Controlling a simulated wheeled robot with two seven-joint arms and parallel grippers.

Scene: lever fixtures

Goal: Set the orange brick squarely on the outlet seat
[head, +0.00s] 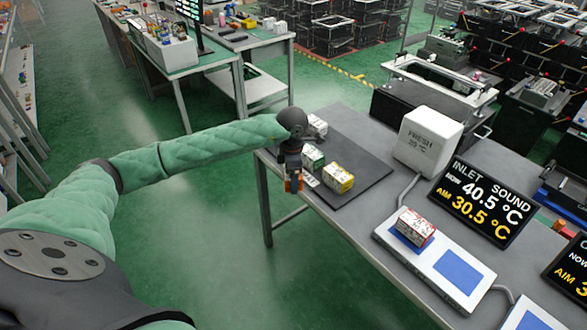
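My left gripper (293,172) hangs at the near left edge of the grey table, beside the dark mat. A white plate (402,262) has two blue squares; a red-and-white box (414,228) sits on one, and the other blue square (459,272) is bare. A second white plate with a blue square (535,320) is cut off at bottom right. Which square is the outlet seat cannot be told. My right gripper is out of view.
The dark mat (365,158) holds a yellow box (338,178), a green-and-white box (312,157) and a white box (317,125). A white FRESH box (428,141) and an INLET SOUND display (482,202) stand behind the plate. Table between mat and plate is clear.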

